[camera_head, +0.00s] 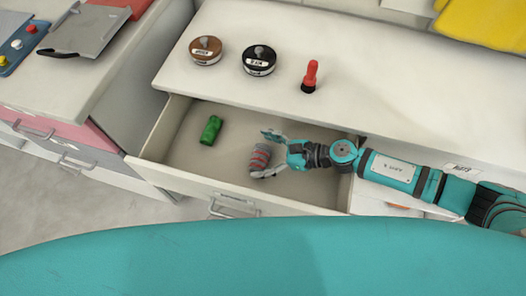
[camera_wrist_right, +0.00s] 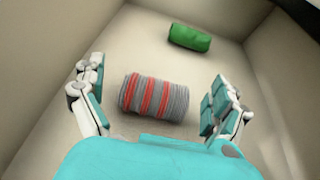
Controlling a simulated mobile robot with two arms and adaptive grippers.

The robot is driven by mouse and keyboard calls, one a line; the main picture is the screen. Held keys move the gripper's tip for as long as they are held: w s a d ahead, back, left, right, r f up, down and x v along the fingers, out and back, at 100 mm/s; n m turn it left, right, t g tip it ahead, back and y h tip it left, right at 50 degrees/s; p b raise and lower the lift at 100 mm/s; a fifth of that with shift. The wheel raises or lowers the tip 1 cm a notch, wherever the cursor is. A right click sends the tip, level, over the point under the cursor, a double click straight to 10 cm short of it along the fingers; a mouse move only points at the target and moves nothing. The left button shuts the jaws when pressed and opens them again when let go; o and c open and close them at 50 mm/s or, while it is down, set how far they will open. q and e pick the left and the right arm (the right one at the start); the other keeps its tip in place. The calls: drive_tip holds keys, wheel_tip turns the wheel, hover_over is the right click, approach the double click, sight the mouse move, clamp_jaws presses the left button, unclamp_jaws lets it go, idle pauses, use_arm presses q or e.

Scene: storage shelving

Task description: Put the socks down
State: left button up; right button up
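The socks are a grey roll with red stripes (camera_head: 260,157) in the open drawer (camera_head: 178,150). They also show in the right wrist view (camera_wrist_right: 155,97), lying on the drawer floor between my right gripper's fingers, with gaps on both sides. My right gripper (camera_head: 268,153) is open and reaches into the drawer from the right, around the socks without visibly gripping them. In the right wrist view its two fingers (camera_wrist_right: 158,100) stand wide apart. A green roll (camera_head: 211,130) lies apart from the socks in the drawer. My left gripper is not in view.
On the white top above the drawer stand a brown round tin (camera_head: 205,50), a black round tin (camera_head: 259,60) and a red-handled stamp-like item (camera_head: 310,76). A clipboard (camera_head: 88,32) lies on the left cabinet. Yellow cloth (camera_head: 485,22) is at the upper right.

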drive_tip(key=shift+d+r+p, duration=0.2)
drive_tip(key=shift+r+p, duration=0.6)
drive_tip(key=v, duration=0.3)
drive_tip(key=b+v, duration=0.1)
drive_tip(key=v, duration=0.2)
drive_tip(key=shift+f+b, duration=0.25)
drive_tip(key=shift+b, duration=0.05)
drive_tip(key=shift+s+d+r, duration=0.15)
drive_tip(key=shift+d+r, duration=0.2)
drive_tip(key=shift+d, duration=0.15)
